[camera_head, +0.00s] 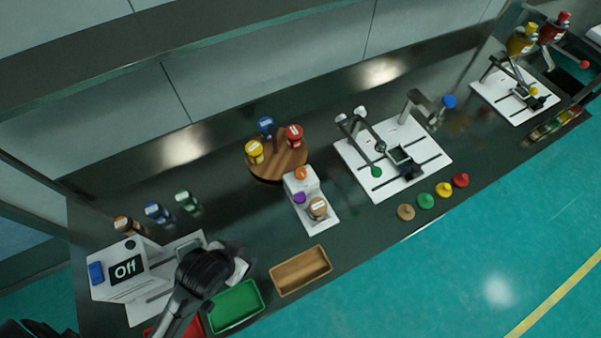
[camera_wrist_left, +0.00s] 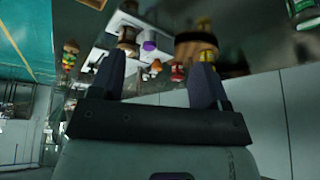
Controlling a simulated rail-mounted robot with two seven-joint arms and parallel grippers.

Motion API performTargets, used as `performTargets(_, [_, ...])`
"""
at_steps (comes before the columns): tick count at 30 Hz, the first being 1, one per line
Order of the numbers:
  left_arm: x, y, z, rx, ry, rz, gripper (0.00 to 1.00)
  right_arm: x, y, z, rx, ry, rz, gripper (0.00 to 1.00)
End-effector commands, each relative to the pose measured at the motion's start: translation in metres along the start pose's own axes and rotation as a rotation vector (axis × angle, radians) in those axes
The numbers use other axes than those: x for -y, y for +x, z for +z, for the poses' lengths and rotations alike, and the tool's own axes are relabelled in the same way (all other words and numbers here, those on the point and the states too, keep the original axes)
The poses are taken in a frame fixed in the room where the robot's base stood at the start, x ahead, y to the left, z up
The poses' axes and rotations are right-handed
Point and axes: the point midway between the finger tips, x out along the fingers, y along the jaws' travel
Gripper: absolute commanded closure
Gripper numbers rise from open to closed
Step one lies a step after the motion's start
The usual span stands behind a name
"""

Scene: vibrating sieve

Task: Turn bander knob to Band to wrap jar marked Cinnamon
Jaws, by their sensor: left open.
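The white bander-like machine (camera_head: 145,275) stands at the left end of the dark bench. Its display (camera_head: 127,268) reads "Off". A blue part (camera_head: 96,272) and a dark round part (camera_head: 130,245) show on its housing; I cannot tell which is the knob. Jar labels are too small to read, so I cannot pick out the Cinnamon jar. My left gripper (camera_wrist_left: 157,75) is open and empty in the left wrist view. In the head view my left arm's dark wrist is just right of the machine and hides part of its base. My right gripper is not in view.
Brown (camera_head: 125,225), blue (camera_head: 157,212) and green (camera_head: 187,200) jars stand behind the machine. A green tray (camera_head: 237,323) and a brown tray (camera_head: 275,285) lie to its right. A round wooden stand (camera_head: 262,173) holds three jars. A brown-lidded jar (camera_head: 317,208) sits on a smaller white device.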

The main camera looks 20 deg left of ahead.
Motion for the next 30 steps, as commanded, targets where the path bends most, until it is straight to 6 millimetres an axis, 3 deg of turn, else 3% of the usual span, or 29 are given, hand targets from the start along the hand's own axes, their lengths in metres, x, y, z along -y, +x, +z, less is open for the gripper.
performTargets(1, [0.007, 0.0, -0.029, -0.071, 0.008, -0.018, 0.31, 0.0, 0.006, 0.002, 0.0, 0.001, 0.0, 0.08])
performTargets(6, [0.021, -0.022, -0.125, -0.305, 0.06, -0.068, 0.31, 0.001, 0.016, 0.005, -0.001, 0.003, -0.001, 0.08])
performTargets(12, [0.02, -0.051, -0.223, -0.506, 0.167, -0.122, 0.31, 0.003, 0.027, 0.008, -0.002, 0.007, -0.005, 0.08])
performTargets(18, [0.009, -0.065, -0.308, -0.59, 0.31, -0.163, 0.31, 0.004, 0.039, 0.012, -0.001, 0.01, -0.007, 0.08])
performTargets(25, [0.003, -0.049, -0.38, -0.505, 0.493, -0.198, 0.31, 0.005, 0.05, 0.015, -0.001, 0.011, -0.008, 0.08])
performTargets(30, [0.016, -0.003, -0.4, -0.292, 0.692, -0.207, 0.31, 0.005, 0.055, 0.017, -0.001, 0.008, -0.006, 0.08])
